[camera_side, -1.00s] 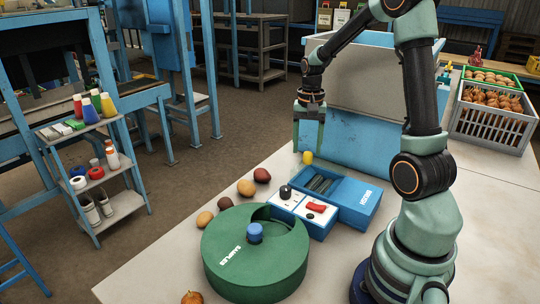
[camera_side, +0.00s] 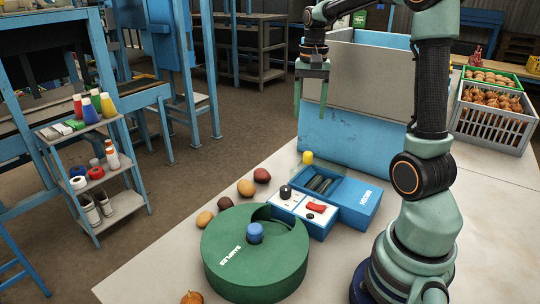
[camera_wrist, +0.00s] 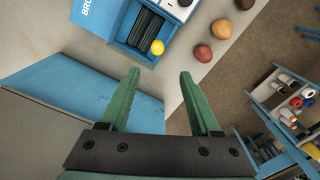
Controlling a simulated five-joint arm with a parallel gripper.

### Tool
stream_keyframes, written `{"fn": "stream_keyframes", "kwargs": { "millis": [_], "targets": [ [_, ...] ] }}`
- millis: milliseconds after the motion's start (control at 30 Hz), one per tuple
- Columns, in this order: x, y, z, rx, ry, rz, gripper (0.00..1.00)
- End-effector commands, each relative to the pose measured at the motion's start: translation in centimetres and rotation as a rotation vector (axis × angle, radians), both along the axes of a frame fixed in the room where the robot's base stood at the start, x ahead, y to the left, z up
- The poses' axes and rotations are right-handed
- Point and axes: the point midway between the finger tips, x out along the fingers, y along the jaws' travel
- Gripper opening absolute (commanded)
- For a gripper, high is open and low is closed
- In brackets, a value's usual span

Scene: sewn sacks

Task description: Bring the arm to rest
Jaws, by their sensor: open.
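My gripper (camera_side: 312,92) hangs fingers down in the side view, in front of the large grey and blue bin (camera_side: 352,139). Its two green fingers are apart with nothing between them, well above the table. The wrist view shows the open fingers (camera_wrist: 158,98) too, with a yellow knob (camera_wrist: 157,47) beyond them on the blue brush box (camera_wrist: 137,20). In the side view the brush box (camera_side: 362,204) and the green round sampler (camera_side: 254,274) stand on the table below and in front of my gripper.
Several potatoes (camera_side: 245,188) lie in a row along the table's left edge. A crate of onions (camera_side: 490,122) and a green tray (camera_side: 494,76) stand at the back right. A shelf cart (camera_side: 100,175) is on the floor at left. The table's right part is bare.

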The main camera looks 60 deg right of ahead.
Motion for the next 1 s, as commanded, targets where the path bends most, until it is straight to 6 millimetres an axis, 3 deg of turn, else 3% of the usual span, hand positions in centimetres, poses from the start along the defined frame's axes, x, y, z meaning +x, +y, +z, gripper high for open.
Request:
{"fn": "stream_keyframes", "kwargs": {
  "millis": [167, 400, 700, 833, 1000],
  "targets": [
    [0.2, 1.7, 0.6, -0.017, -0.027, 0.071, 0.64],
    [-0.3, 9.6, 2.3, -0.103, -0.161, 0.43, 0.64],
    [-3.1, 18.5, 2.0, -0.221, -0.349, 0.904, 0.64],
    [-4.0, 20.5, 1.5, -0.256, -0.404, 1.029, 0.64],
    [-4.5, 21.5, 1.1, -0.276, -0.433, 1.095, 0.64]
  ]
}}
